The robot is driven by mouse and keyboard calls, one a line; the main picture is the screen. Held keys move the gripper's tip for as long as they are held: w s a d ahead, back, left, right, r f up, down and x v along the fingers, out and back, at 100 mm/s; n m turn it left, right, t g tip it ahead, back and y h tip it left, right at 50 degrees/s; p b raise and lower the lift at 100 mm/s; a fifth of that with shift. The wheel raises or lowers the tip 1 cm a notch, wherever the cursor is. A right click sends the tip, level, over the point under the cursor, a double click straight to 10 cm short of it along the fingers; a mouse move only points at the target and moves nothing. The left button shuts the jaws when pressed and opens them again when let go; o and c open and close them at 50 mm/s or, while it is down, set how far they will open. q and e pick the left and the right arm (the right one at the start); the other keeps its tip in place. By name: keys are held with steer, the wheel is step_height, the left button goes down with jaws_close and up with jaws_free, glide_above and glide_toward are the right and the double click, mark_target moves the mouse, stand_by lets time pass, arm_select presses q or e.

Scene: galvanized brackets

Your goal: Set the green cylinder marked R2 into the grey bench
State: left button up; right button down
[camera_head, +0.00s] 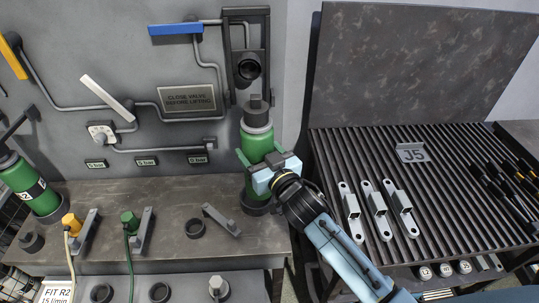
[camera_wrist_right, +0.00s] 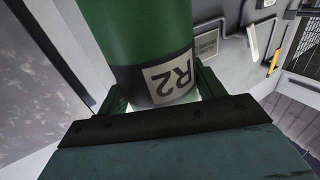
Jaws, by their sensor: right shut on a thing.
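The green cylinder marked R2 (camera_head: 256,143) stands upright at the right end of the grey bench (camera_head: 180,243), below a black upright frame. Its dark band and R2 label (camera_wrist_right: 172,79) show in the right wrist view. My right gripper (camera_head: 270,170) is shut on its side; the fingers also show on both sides of it in the wrist view (camera_wrist_right: 160,92). A dark base (camera_head: 256,206) is under the cylinder, partly hidden by my gripper; I cannot tell whether it is fully seated. My left gripper is out of view.
A slatted table (camera_head: 330,140) with several galvanized brackets (camera_head: 376,210) stands at right.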

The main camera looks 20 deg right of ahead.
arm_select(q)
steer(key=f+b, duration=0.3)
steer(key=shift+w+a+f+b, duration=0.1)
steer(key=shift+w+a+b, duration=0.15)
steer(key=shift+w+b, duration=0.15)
arm_select(e)
steer(key=w+f, duration=0.1)
steer(key=w, duration=0.1)
steer(key=f, duration=0.1)
steer(key=shift+w+a+f, duration=0.25)
steer(key=shift+w+f, duration=0.1)
steer(key=shift+w, duration=0.05)
arm_select(q)
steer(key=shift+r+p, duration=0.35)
steer(key=shift+p, duration=0.1)
arm_select(e)
steer(key=shift+s, duration=0.1)
stand_by(0.5)
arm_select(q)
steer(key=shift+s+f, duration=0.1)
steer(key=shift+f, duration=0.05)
arm_select(e)
steer(key=shift+f, duration=0.25)
